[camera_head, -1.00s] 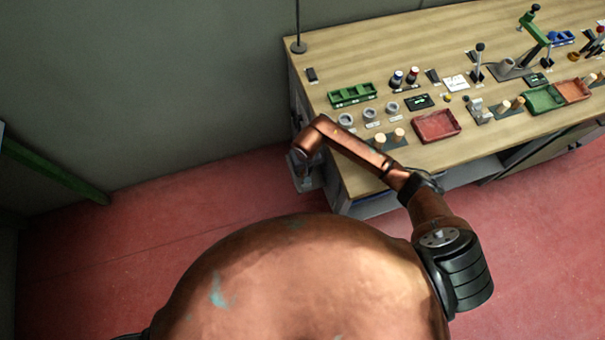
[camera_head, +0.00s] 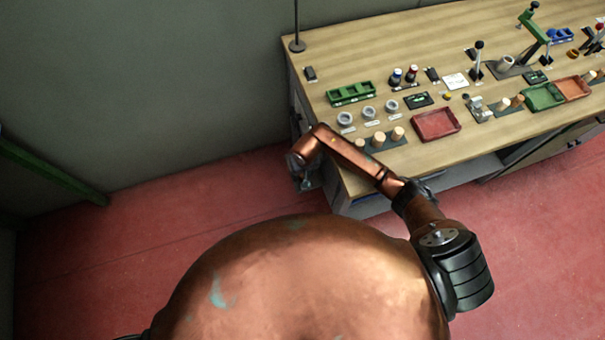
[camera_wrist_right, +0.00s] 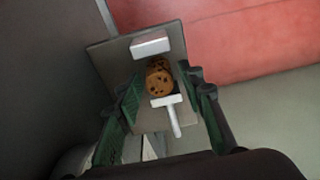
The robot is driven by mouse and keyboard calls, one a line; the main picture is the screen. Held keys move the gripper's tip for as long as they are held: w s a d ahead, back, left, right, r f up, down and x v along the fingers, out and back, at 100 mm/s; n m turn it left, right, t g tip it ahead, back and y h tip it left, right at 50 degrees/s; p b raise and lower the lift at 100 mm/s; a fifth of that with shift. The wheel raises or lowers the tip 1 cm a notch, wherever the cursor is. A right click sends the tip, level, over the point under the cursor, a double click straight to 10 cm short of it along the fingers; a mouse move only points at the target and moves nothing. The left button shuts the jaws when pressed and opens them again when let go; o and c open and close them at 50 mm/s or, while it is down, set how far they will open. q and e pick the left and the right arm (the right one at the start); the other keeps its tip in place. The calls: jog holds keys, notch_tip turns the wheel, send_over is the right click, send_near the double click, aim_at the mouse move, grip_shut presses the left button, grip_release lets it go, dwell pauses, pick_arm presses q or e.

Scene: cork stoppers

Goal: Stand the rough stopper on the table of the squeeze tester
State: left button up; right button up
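The rough stopper (camera_wrist_right: 159,82), a brown cork with dark pits, shows in the right wrist view on the grey plate (camera_wrist_right: 104,57) of the squeeze tester. It sits between the tester's two white jaws (camera_wrist_right: 150,44), one end face toward the camera, and looks upright. My right gripper (camera_wrist_right: 160,84) has its green-padded fingers on either side of the stopper, with visible gaps, so it looks open. In the head view my right gripper (camera_head: 301,172) is low beside the bench's left end, and the stopper is hidden there. My left gripper is not in view.
The wooden bench (camera_head: 365,65) carries a green tray (camera_head: 350,94), grey rings (camera_head: 369,113), pale stoppers on a dark base (camera_head: 379,138) and a red tray (camera_head: 436,124). Red floor (camera_head: 150,220) lies open left of the bench.

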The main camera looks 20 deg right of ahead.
jog(key=shift+o, duration=0.2)
jog(key=shift+r, duration=0.15)
jog(key=shift+r, duration=0.3)
notch_tip(320, 180, up, 11)
jog(key=s+p, duration=0.1)
jog(key=shift+s+r, duration=0.2)
jog(key=shift+s, duration=0.05)
jog(key=shift+c, duration=0.3)
dwell(0.6)
